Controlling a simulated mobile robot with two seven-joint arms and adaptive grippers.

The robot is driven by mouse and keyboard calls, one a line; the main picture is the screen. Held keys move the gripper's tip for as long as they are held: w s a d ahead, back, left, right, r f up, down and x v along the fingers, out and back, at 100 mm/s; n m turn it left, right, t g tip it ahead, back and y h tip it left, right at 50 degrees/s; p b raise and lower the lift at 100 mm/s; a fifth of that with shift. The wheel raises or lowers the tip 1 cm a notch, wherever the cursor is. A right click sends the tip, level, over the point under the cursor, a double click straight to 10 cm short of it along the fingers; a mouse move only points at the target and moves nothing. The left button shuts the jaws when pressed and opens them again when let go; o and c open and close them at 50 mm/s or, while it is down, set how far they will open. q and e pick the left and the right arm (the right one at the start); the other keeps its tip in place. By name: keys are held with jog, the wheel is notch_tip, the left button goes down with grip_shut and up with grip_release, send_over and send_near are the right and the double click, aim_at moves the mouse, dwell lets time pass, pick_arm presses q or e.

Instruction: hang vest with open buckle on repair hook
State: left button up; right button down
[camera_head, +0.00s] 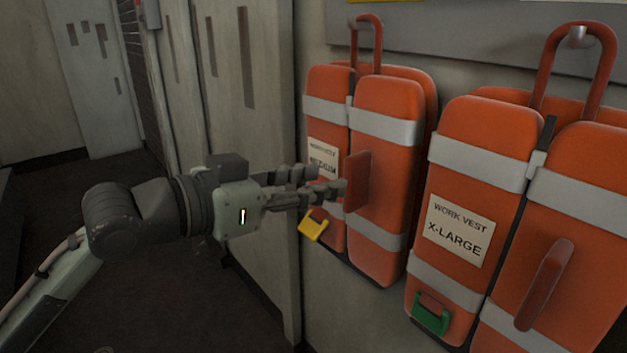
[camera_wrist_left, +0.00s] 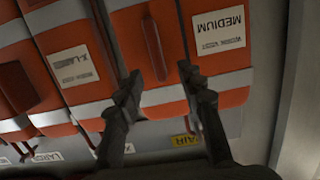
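An orange vest marked MEDIUM (camera_head: 390,130) hangs by a red loop (camera_head: 367,30) at the left of the rack. A yellow buckle (camera_head: 312,225) shows low on its left side; I cannot tell whether it is open. My left gripper (camera_head: 328,187) is at this vest's flat handle (camera_head: 357,182). In the left wrist view, the picture is upside down and the gripper (camera_wrist_left: 160,82) is open, with the handle (camera_wrist_left: 155,48) in line with the gap between its fingers. A yellow label (camera_wrist_left: 185,140) reading "AIR", partly hidden, lies above this vest. My right gripper is not in view.
An X-LARGE vest (camera_head: 480,165) with a green buckle (camera_head: 430,314) hangs close to the right, its loop over a hook (camera_head: 577,38). A white label (camera_wrist_left: 47,156) reads LARGE. Grey lockers (camera_head: 225,100) stand at left, with clear floor (camera_head: 70,210) before them.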

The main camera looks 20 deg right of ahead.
pick_arm(q)
jog(key=v, duration=1.2)
jog(key=w+a+f+n+t+y, duration=0.4)
jog(key=w+f, duration=0.3)
jog(key=f, duration=0.5)
jog(key=a+f+n+y, duration=0.25)
jog(key=a+f, duration=0.25)
jog(key=f, duration=0.4)
jog(key=a+f+n+y, duration=0.25)
jog(key=a+f, duration=0.25)
jog(key=f, duration=0.3)
jog(key=s+a+f+n+g+y, duration=0.1)
jog(key=s+a+f+g+y, duration=0.2)
jog(key=s+a+f, duration=0.5)
jog(key=s+a+f+n+g+y, duration=0.2)
jog(key=s+a+f, duration=0.6)
jog(key=s+f, duration=0.4)
notch_tip(320, 180, down, 4)
jog(key=shift+a+r+g+y+p, duration=0.2)
jog(key=shift+g+y+p, duration=0.2)
jog(key=shift+g+y, duration=0.55)
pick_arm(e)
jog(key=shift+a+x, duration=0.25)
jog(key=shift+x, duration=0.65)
pick_arm(q)
jog(key=shift+t+y, duration=0.25)
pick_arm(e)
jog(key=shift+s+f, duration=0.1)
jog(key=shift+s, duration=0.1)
